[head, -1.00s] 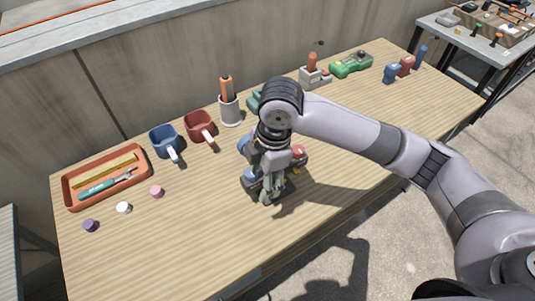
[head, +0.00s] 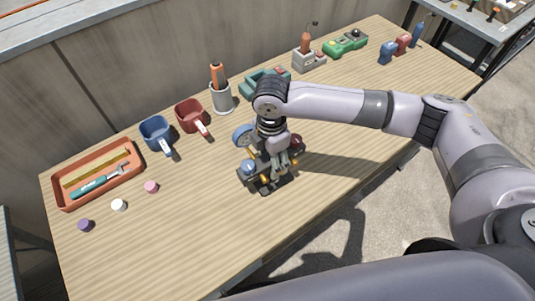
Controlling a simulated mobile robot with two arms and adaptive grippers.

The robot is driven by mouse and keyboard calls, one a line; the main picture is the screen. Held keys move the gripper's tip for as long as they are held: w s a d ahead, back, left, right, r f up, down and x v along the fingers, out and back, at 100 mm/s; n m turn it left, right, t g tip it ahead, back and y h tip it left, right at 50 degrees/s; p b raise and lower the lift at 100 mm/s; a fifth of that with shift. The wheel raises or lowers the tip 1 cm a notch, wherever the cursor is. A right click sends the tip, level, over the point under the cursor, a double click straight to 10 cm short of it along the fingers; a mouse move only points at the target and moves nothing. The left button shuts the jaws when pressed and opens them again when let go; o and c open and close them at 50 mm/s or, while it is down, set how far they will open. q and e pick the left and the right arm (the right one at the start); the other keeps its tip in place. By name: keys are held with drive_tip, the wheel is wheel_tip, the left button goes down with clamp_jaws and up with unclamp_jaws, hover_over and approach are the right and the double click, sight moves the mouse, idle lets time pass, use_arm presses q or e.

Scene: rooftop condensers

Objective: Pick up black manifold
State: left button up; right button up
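The black manifold (head: 252,180) lies on the wooden table near its front middle, with blue and red round gauges and brass-coloured fittings. My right gripper (head: 284,170) points down over the manifold's right part and hides some of it. Its fingers look near or against the manifold, but I cannot tell whether they touch or grip it. The manifold appears to rest on the table. My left gripper is out of view.
Along the back of the table (head: 190,235) stand an orange tray (head: 60,200), a blue mug (head: 155,131), a red mug (head: 190,115), a grey cup (head: 222,99) and several tools. Small caps lie at left. The front left is clear.

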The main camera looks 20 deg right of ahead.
drive_tip(key=shift+s+d+f+p, duration=0.1)
drive_tip(key=shift+f+p, duration=0.15)
drive_tip(key=shift+f, duration=1.2)
drive_tip(key=shift+s+f+p, duration=0.1)
drive_tip(key=shift+f+p, duration=0.1)
drive_tip(key=shift+f, duration=1.2)
drive_tip(key=shift+c, duration=0.4)
clamp_jaws()
drive_tip(key=shift+w+r, duration=0.1)
drive_tip(key=shift+w, duration=0.05)
